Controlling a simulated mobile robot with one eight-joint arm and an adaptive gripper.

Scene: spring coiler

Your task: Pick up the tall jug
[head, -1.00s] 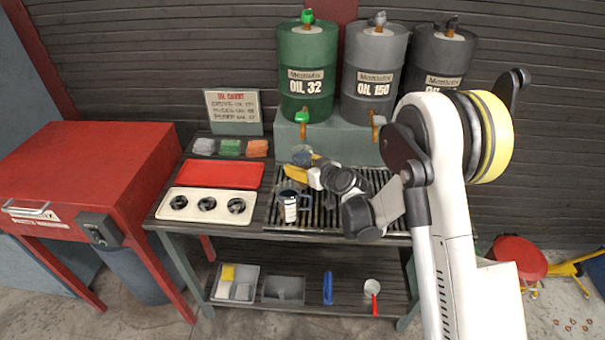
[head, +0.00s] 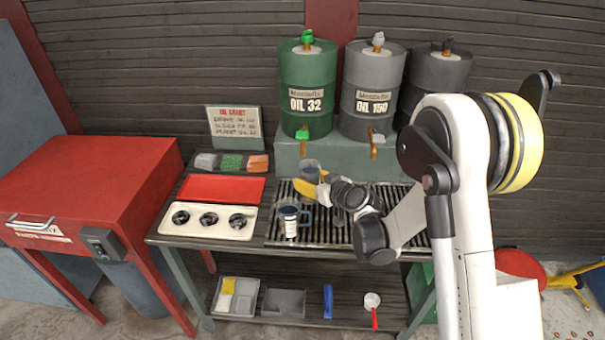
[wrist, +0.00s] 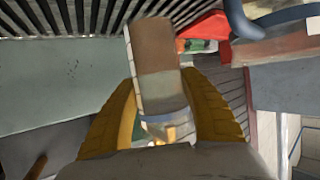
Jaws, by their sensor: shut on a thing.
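A grey, see-through-looking jug (head: 309,165) is at the back of the slatted rack, in front of the green drum. I take it to be the tall jug. My gripper (head: 306,182) has its yellow fingers shut on it, and my wrist hides part of it. In the wrist view my two fingers (wrist: 165,108) close around a brownish-grey body (wrist: 155,55). I cannot tell whether it touches the rack.
The green drum (head: 307,85) and grey drum (head: 372,90) stand on a raised shelf behind, their taps facing forward. A red tray (head: 220,188) and a cream tray with three dark round parts (head: 175,232) lie left. A red cabinet (head: 85,190) stands further left.

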